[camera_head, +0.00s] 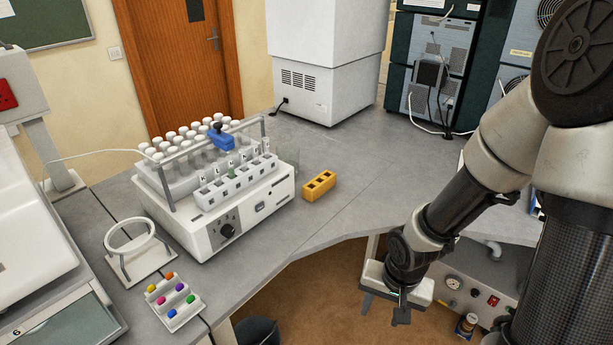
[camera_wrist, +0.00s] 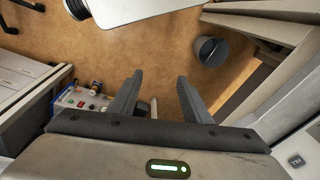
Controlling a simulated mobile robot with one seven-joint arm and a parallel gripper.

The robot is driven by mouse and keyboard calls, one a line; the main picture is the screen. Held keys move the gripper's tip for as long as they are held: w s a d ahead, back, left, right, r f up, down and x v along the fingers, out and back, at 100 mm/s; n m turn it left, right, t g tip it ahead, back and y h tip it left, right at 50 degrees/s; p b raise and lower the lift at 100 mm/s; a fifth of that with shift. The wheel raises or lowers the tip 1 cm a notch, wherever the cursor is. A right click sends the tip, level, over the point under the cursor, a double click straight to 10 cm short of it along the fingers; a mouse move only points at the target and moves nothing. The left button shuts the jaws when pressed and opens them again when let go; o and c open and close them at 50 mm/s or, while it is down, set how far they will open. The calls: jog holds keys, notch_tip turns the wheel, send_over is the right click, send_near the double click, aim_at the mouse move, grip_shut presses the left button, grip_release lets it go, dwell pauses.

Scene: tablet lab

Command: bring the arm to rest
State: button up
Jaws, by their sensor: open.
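My gripper (camera_head: 402,302) hangs off the bench's front edge at the lower right of the head view, over the brown floor. In the wrist view its two dark fingers (camera_wrist: 157,98) stand apart with nothing between them. My arm comes down from the upper right and bends at the elbow. The gripper touches nothing that I can see.
The grey bench (camera_head: 350,200) carries a white machine with vial racks (camera_head: 237,213), a yellow block (camera_head: 319,185), a ring stand (camera_head: 131,248) and a rack of coloured caps (camera_head: 173,302). A dark bin (camera_wrist: 211,51) stands on the floor. A device with red buttons (camera_head: 492,300) is near my gripper.

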notch_tip(320, 180, up, 16)
jog(key=d+n+t+h+p, duration=0.1)
jog(key=d+n+h, duration=0.1)
jog(key=h, duration=0.1)
jog(key=s+a+r+n+t+y+p, duration=0.1)
jog(key=s+a+r, duration=0.1)
jog(key=r, duration=0.6)
jog(key=s+a+r+n+t+y+p, duration=0.1)
jog(key=s+r, duration=0.3)
jog(key=r, duration=0.4)
jog(key=shift+s+a+n+t+y+p, duration=0.25)
jog(key=shift+a+n+t+y+p, duration=0.1)
jog(key=shift+a+t, duration=0.2)
